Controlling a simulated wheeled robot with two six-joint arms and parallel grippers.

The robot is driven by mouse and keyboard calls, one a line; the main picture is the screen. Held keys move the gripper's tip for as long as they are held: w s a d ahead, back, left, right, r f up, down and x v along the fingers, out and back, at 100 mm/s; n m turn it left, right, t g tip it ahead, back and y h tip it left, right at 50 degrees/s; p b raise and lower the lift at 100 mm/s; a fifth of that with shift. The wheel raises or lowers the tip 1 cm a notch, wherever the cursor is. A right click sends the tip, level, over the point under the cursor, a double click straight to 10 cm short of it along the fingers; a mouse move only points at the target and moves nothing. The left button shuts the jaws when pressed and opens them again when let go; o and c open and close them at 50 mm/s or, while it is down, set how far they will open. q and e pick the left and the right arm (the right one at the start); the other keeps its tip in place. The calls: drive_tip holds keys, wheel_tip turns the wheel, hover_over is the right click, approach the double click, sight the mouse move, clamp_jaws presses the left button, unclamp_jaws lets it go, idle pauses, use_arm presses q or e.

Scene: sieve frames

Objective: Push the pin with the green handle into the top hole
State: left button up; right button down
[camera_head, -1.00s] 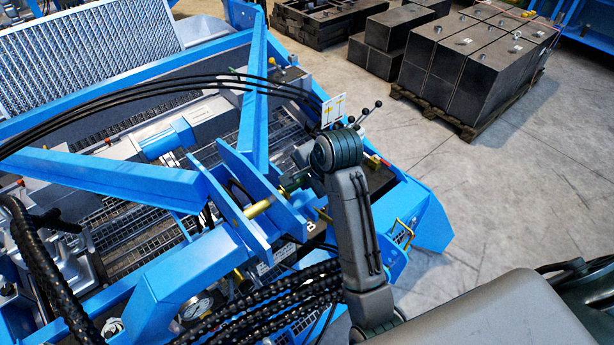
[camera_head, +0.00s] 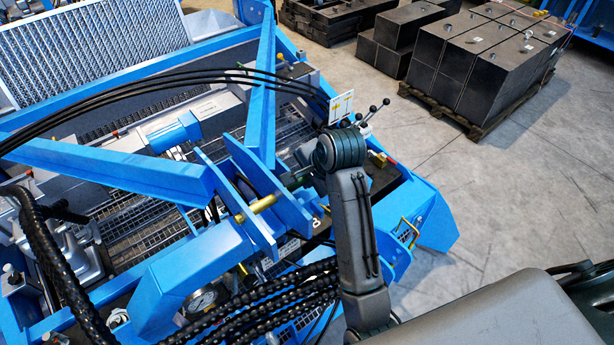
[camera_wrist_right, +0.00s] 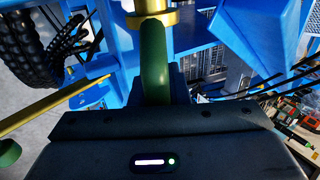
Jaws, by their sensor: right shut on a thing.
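My right gripper (camera_wrist_right: 158,125) is shut on the green handle (camera_wrist_right: 155,60) of a pin in the right wrist view. A gold collar (camera_wrist_right: 152,19) sits at the handle's far end, by blue steel. In the head view, my right gripper (camera_head: 298,180) is close behind the right one of two blue plates (camera_head: 290,207), and its fingertips are largely hidden. A gold rod (camera_head: 262,203) spans the gap between the plates. The top hole itself is hidden from me. My left gripper is not in view.
In the right wrist view, another gold bar (camera_wrist_right: 45,107) with a green end (camera_wrist_right: 8,153) lies left of my gripper. Black hoses (camera_head: 260,305) run below the plates. Levers (camera_head: 372,112) stand near my right wrist. Concrete floor (camera_head: 480,220) is clear at right.

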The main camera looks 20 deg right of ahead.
drive_tip(key=shift+a, duration=0.15)
drive_tip(key=shift+s+a, duration=0.3)
drive_tip(key=shift+a, duration=0.3)
drive_tip(key=c, duration=1.7)
unclamp_jaws()
drive_tip(key=shift+c, duration=0.2)
drive_tip(key=o, duration=0.4)
drive_tip(key=shift+a+r, duration=0.1)
drive_tip(key=shift+a, duration=0.05)
drive_tip(key=shift+o, duration=0.2)
